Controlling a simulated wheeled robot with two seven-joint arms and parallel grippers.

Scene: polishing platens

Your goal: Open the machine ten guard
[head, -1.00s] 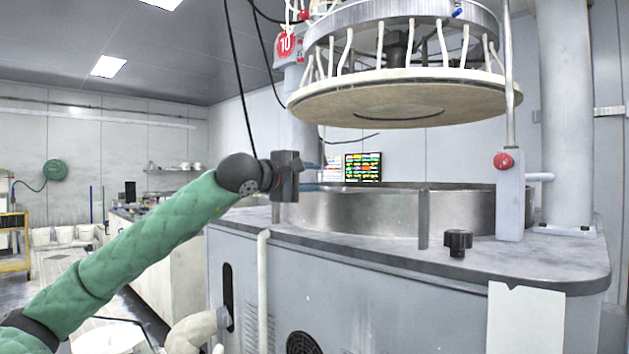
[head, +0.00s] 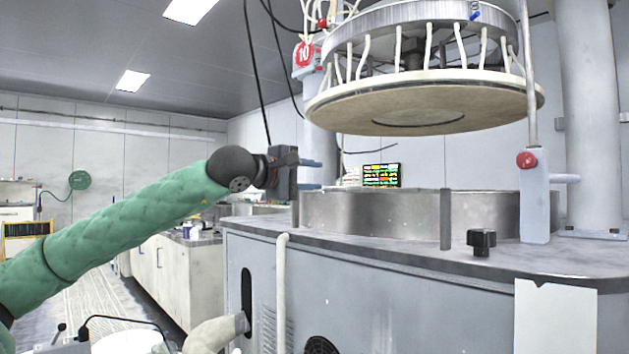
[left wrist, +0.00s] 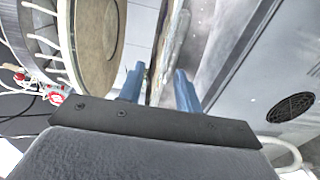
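Machine ten carries a red round tag with "10" (head: 304,54). Its curved metal guard wall (head: 385,214) stands on the machine top, with a flat vertical post (head: 446,219) in front and another post (head: 295,209) at its left end. My left gripper (head: 317,175) is at the left end of the wall, about rim height, its blue fingers pointing right. In the left wrist view its two fingers (left wrist: 160,88) are apart, and an edge of the machine shows beyond the gap. I cannot tell whether they touch anything. My right gripper is not in view.
A large round upper plate (head: 425,108) hangs above the wall, with white hoses around it. A black knob (head: 481,242) and a grey upright with a red knob (head: 534,195) stand on the machine top (head: 400,255). Black cables hang behind my left gripper.

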